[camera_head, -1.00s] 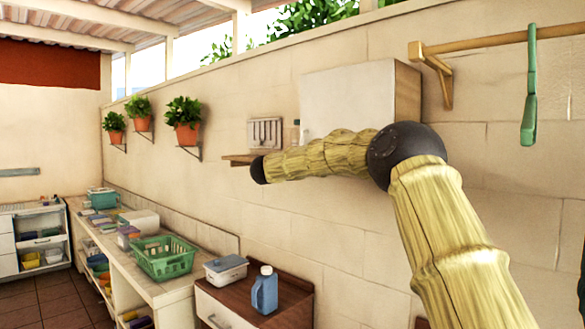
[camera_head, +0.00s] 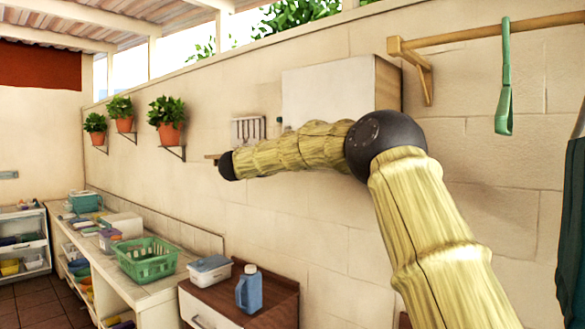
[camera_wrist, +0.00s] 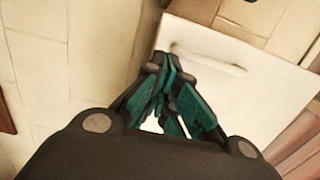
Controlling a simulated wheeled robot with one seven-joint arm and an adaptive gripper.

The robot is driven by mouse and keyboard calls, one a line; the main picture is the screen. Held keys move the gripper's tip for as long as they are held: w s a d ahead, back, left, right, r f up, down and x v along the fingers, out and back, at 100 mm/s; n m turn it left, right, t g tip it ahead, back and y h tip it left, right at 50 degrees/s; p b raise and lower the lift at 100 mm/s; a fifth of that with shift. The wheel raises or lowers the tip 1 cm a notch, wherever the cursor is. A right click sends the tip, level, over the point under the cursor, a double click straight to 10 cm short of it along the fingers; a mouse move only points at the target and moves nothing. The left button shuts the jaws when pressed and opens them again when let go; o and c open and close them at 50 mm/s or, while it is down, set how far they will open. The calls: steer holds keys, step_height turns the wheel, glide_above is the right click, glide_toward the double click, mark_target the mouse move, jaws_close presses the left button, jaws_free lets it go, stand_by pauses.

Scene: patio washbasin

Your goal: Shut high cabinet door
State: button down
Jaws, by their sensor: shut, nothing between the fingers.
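The high cabinet (camera_head: 318,97) hangs on the wall in the head view, with a white front and a light wood side. Its front looks flush with its side there; I cannot make out a gap. My arm crosses in front of its lower edge, and my gripper is hidden in that view. In the wrist view my gripper (camera_wrist: 163,62) has its teal-padded fingers drawn together, with nothing seen between them. Beyond the fingertips is a white panel (camera_wrist: 245,85) with a pale bar handle (camera_wrist: 208,58). I cannot tell whether the fingers touch it.
A wooden rail (camera_head: 470,33) with a hanging green strap (camera_head: 505,90) is right of the cabinet. Below are a low cabinet with a brown top (camera_head: 276,297), a blue jug (camera_head: 249,290) and a green basket (camera_head: 148,262). Potted plants (camera_head: 168,125) line the wall at left.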

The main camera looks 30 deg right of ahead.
steer(key=w+b+v, duration=0.1)
steer(key=b+v, duration=0.2)
steer(key=v, duration=0.5)
steer(key=w+a+f+n+t+y, duration=0.1)
steer(key=w+a+f+n+t, duration=0.2)
steer(key=f, duration=0.6)
steer(key=w+a+f+n+t+y, duration=0.1)
steer(key=a+f+n, duration=0.3)
steer(key=f, duration=0.6)
steer(key=s+a+f+n+y, duration=0.3)
steer(key=s+f+n, duration=0.15)
steer(key=f, duration=1.05)
steer(key=s+a+f+n+y, duration=0.3)
steer(key=f+n, duration=0.2)
steer(key=f, duration=0.9)
steer(key=s+a+f+n+y, duration=0.3)
steer(key=s+a+f+n, duration=0.15)
steer(key=f, duration=1.05)
steer(key=s+a+f+n+g+y, duration=0.2)
steer(key=s+f+n+g+y, duration=0.3)
steer(key=s+f, duration=1.8)
steer(key=s+f+n+g, duration=0.2)
steer(key=s+g, duration=0.1)
steer(key=s, duration=1.4)
steer(key=s+f+n+g, duration=0.1)
steer(key=s+n+g, duration=0.1)
steer(key=s, duration=1.5)
steer(key=shift+s+a+f+n+g, duration=0.3)
steer(key=shift+f+g, duration=0.1)
steer(key=shift+g, duration=0.5)
